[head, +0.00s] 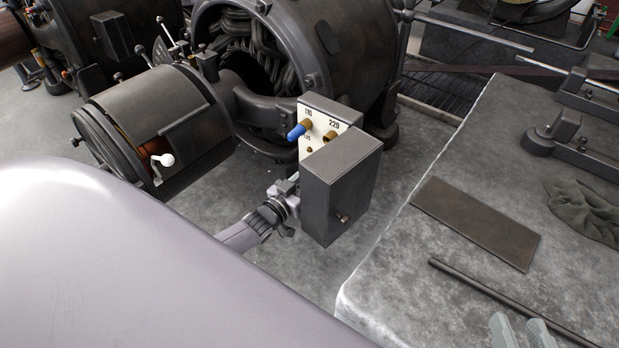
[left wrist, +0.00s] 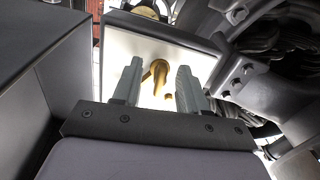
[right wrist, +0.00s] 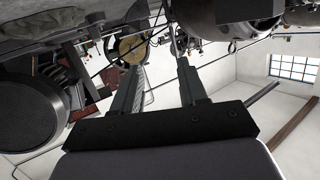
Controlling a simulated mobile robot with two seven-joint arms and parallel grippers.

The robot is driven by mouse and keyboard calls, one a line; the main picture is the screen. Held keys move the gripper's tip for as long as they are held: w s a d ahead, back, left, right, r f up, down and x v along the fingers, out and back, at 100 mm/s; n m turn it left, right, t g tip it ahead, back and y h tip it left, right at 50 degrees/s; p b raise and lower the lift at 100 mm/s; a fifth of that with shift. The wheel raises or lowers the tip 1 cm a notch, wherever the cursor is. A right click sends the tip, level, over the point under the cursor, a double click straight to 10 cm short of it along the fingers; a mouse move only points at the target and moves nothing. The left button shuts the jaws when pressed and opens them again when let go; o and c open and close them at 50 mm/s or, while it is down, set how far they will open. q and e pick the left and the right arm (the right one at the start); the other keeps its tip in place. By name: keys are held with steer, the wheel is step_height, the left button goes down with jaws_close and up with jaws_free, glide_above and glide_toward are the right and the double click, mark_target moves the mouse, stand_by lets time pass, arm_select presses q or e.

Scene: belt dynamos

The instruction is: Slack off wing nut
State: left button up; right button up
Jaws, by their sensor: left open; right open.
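A small switch box stands in the middle of the head view, with a white panel (head: 316,118) marked 110 and 220. A blue-handled plug (head: 297,131) sits at 110 and a brass fitting (head: 330,137) at 220. In the left wrist view a brass piece (left wrist: 158,71) stands out from the panel (left wrist: 115,62); I cannot tell for sure that it is the wing nut. My left gripper (left wrist: 157,82) is open, its fingertips either side of that piece in the picture; contact is unclear. The box cover hides its fingers in the head view. My right gripper (head: 521,328) is open and empty.
The dark box cover (head: 340,190) stands close to my left wrist. The dynamo (head: 345,45) is behind the panel. A stone slab at right (head: 400,270) carries a flat plate (head: 475,222), a rod (head: 500,297) and a cloth (head: 585,207).

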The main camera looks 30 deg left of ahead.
arm_select(q)
steer(key=s+p, duration=0.2)
steer(key=s, duration=0.4)
steer(key=shift+s+a+p, duration=0.3)
steer(key=shift+s+p, duration=0.05)
arm_select(e)
steer(key=shift+w+a+f+m+g, duration=0.1)
steer(key=shift+w+a+m+g, duration=0.2)
steer(key=shift+a, duration=0.2)
steer(key=shift+w+a+f+m+g, duration=0.1)
steer(key=shift+a+m+g, duration=0.1)
steer(key=shift+a+g, duration=0.25)
steer(key=shift+s, duration=0.1)
